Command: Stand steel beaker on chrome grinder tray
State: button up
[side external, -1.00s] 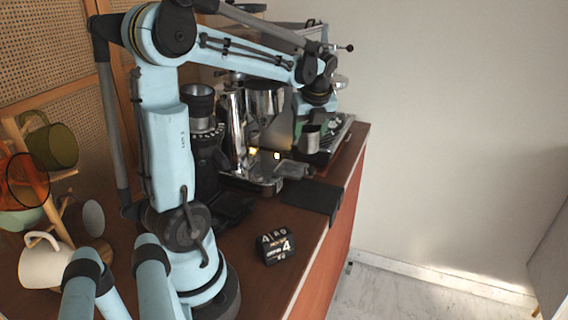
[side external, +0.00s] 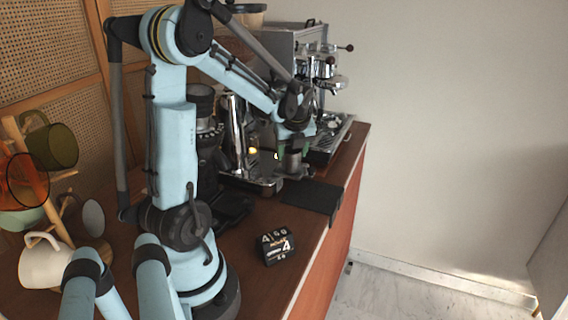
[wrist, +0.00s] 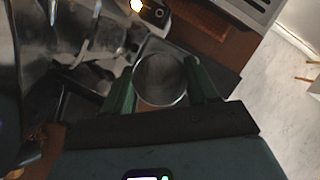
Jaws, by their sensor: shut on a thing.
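The steel beaker (side external: 294,161) is upright between the green fingers of my gripper (side external: 285,152). In the wrist view the beaker's round open mouth (wrist: 160,78) faces the camera, and my gripper (wrist: 160,88) is shut on it from both sides. The chrome grinder (side external: 235,130) stands left of the beaker in the side view. Its chrome tray (side external: 252,184) lies at its foot, low and to the left of the beaker. I cannot tell the gap between the beaker's base and the surface below.
The espresso machine (side external: 297,45) stands behind, with its drip tray (side external: 333,138) near the right counter edge. A black grinder (side external: 206,150) is left of the chrome one. A black mat (side external: 312,197) and a black block with numbers (side external: 275,248) lie in front.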

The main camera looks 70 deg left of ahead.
jog(key=o, duration=1.4)
jog(key=shift+f, duration=0.1)
jog(key=w+v, duration=0.1)
jog(key=v, duration=1.1)
jog(key=shift+s+d+f+n+t+h, duration=0.25)
jog(key=shift+d+f+n+t+h, duration=0.65)
jog(key=shift+d+n, duration=2.7)
jog(key=shift+s+d+f+n+t+h, duration=0.25)
jog(key=shift+d+f+n+t+h, duration=0.7)
jog(key=shift+d+n, duration=2.65)
jog(key=shift+s+d+f+n+t+h, duration=0.35)
jog(key=shift+d+f+n+t, duration=0.95)
jog(key=shift+d+n, duration=2.3)
jog(key=shift+w+d+m, duration=0.1)
jog(key=shift+d+m, duration=0.9)
jog(key=shift+m, duration=0.1)
